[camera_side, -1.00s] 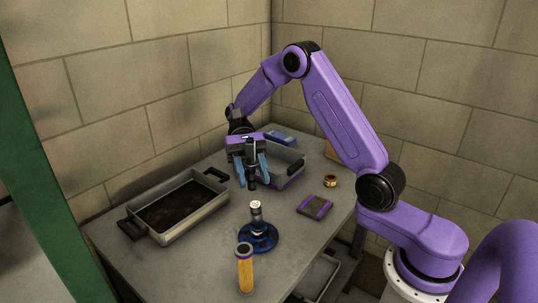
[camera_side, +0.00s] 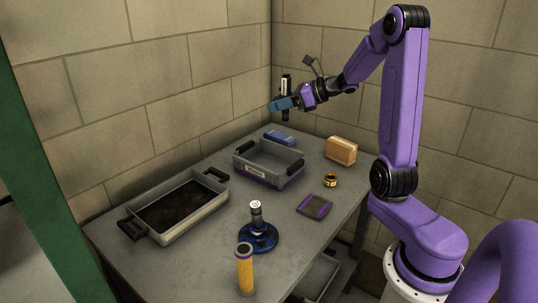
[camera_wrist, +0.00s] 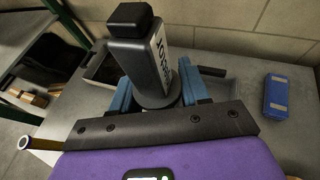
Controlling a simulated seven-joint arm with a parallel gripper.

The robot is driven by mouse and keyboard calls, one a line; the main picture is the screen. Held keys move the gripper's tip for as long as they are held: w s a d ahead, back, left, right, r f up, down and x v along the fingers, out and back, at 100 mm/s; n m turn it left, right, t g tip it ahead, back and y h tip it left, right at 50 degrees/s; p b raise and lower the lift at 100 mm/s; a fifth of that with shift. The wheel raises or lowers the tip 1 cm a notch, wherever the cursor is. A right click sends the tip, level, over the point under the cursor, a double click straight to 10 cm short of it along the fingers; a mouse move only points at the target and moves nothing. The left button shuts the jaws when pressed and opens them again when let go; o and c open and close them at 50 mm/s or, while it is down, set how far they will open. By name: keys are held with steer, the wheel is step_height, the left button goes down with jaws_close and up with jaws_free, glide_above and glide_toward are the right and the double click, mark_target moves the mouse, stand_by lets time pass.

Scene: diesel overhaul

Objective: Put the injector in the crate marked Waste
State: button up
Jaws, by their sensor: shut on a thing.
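My gripper (camera_side: 284,103) is raised high above the far end of the table, behind and above the labelled crate. Its blue fingers are shut on the injector (camera_side: 286,85), a dark upright piece with a pale label. The wrist view shows the injector (camera_wrist: 132,50) large between the fingers (camera_wrist: 155,92), its lettering partly hidden. The labelled crate (camera_side: 255,178) is grey and purple with dark handles. It stands mid-table and looks empty; its label is too small to read surely. In the wrist view the injector and gripper partly hide what lies below.
A grey tray (camera_side: 163,234) with a dark bottom is at left. A blue box (camera_side: 279,138) lies behind the crate, and a tan box (camera_side: 341,150) stands right. A brass ring (camera_side: 331,181), purple-edged pad (camera_side: 314,206), blue-based part (camera_side: 259,238) and yellow cylinder (camera_side: 245,270) stand nearer.

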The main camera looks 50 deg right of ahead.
step_height(320, 180, down, 11)
glide_above(269, 162)
steer(key=a, duration=0.5)
steer(key=f, duration=0.8)
steer(key=shift+w+f, duration=0.3)
steer(key=shift+w+d+f, duration=0.2)
steer(key=shift+w+f, duration=0.25)
steer(key=shift+f, duration=1.65)
steer(key=shift+f, duration=0.15)
steer(key=o, duration=1.3)
